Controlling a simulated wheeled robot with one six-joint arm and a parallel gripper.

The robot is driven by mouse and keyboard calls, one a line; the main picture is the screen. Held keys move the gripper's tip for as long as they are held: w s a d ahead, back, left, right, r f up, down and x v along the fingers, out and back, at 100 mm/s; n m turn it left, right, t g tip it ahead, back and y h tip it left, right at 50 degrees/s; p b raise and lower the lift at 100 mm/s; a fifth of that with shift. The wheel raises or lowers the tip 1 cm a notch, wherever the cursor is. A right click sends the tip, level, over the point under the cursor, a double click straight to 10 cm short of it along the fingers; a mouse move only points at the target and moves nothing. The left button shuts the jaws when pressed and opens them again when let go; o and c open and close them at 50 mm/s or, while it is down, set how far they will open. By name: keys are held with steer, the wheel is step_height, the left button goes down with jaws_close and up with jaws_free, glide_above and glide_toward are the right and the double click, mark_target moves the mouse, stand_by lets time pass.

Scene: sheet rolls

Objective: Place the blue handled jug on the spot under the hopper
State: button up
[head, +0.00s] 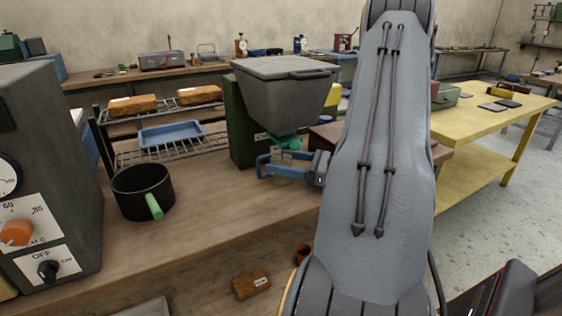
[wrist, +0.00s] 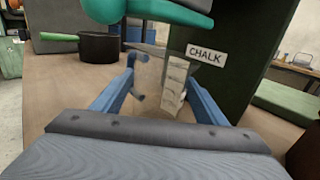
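My gripper (head: 266,164) has blue fingers and is just below the teal outlet (head: 285,143) of the grey hopper (head: 285,95). In the wrist view my gripper (wrist: 157,85) shows its two blue fingers apart, with a gap between them. Pale, partly see-through shapes sit at the inner sides of the fingers; I cannot tell whether they are finger pads or part of a clear jug. I cannot make out a blue handled jug for certain in either view. The spot under the hopper is largely hidden by my gripper and arm.
A black pot (head: 140,183) with a green handle stands left on the bench (head: 215,200). A wire rack holds a blue tray (head: 170,133) and orange-brown blocks. The hopper's green stand (wrist: 225,65) bears a CHALK label. A grey control box (head: 50,150) stands far left.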

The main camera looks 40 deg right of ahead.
steer(key=shift+o, duration=0.7)
steer(key=shift+r, duration=0.25)
steer(key=b+v, duration=0.1)
steer(key=v, duration=1.1)
steer(key=shift+f, duration=0.1)
